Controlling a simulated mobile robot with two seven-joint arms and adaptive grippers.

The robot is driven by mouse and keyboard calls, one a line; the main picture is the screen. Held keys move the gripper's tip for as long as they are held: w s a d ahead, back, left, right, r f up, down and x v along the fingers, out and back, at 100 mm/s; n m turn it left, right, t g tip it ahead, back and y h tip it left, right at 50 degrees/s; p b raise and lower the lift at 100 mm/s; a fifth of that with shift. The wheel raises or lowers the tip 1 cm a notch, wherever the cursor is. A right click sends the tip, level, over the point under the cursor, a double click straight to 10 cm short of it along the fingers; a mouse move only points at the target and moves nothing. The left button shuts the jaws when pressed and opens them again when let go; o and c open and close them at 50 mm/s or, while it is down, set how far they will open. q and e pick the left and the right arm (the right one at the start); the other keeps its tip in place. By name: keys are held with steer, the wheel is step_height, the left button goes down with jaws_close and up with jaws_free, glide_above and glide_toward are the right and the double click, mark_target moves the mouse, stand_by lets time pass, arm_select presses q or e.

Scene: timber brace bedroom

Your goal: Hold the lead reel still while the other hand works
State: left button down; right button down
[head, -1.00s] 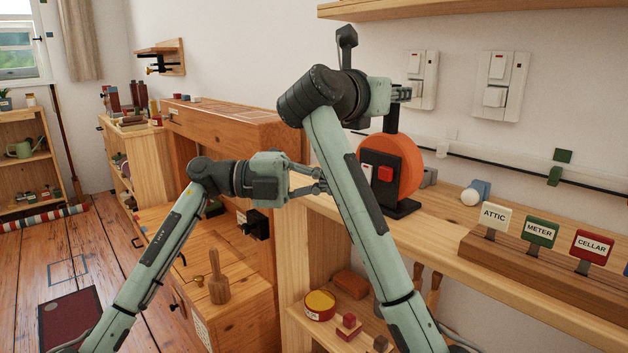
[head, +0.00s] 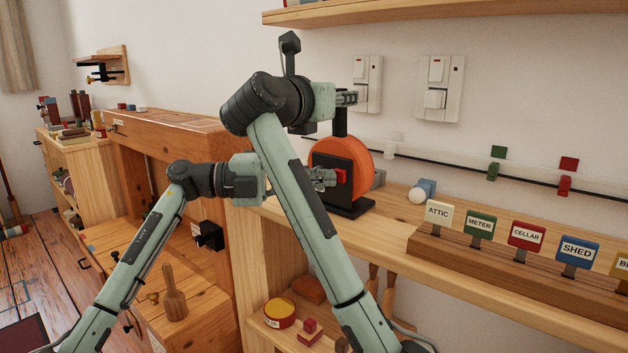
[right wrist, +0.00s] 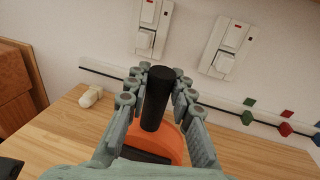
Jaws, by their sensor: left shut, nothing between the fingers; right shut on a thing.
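The lead reel is an orange drum (head: 357,153) in a black stand with a black upright handle; it stands on the wooden bench. A red button (head: 341,175) shows on its black front face. My right gripper (head: 347,98) is shut on the top of the handle; in the right wrist view the handle (right wrist: 157,100) stands between its fingers, with the orange drum (right wrist: 168,138) below. My left gripper (head: 332,178) is shut and empty, its tips at the reel's front beside the red button. I cannot tell whether they touch.
Wall switches (head: 438,88) sit above the bench (head: 395,225). A wooden block with labelled tags (head: 478,228) stands to the right. A white-ended blue object (head: 423,190) lies between. A wooden mallet (head: 174,293) stands on the lower left cabinet.

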steer(key=shift+s+a+f, duration=0.1)
steer(key=shift+a+f, duration=0.05)
steer(key=shift+a, duration=0.05)
arm_select(q)
steer(key=s+a, duration=0.2)
steer(key=shift+s+a+f, duration=0.1)
steer(key=shift+s, duration=0.2)
steer(key=s+a, duration=0.2)
steer(key=a, duration=0.8)
arm_select(e)
steer(key=shift+f, duration=0.1)
steer(key=c, duration=1.3)
jaws_free()
arm_select(q)
steer(key=shift+w, duration=0.1)
arm_select(e)
steer(key=shift+o, duration=0.2)
